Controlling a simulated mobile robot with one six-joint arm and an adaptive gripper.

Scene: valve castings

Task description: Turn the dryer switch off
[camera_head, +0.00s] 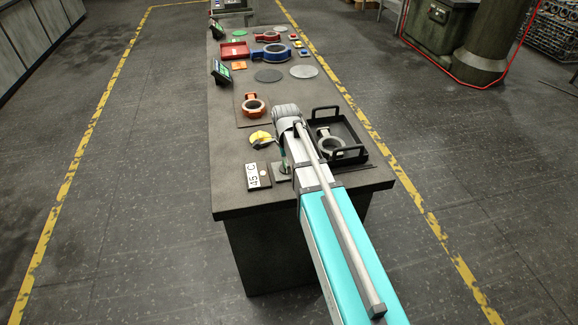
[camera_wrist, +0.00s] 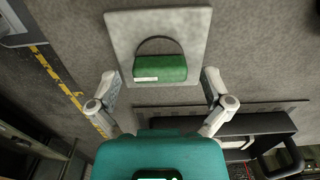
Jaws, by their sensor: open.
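In the wrist view, a green switch piece (camera_wrist: 160,69) with a small white label sits on a square light grey plate (camera_wrist: 190,25); I take it to be the dryer switch. A dark curved line shows beside it on the plate. My gripper (camera_wrist: 160,84) is open, with one finger on each side of the green piece and nothing between them. The fingers look apart from it; the height gap cannot be told. In the head view, the plate (camera_head: 281,177) is mostly hidden by my arm, near the bench's front end.
A "45 C" sign (camera_head: 253,177) stands just left of the plate. A black handled tray (camera_head: 361,150) holding a grey ring casting (camera_head: 331,146) lies to the right. A yellow object (camera_head: 261,138) and an orange casting (camera_head: 254,106) lie behind on the bench (camera_head: 232,205).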

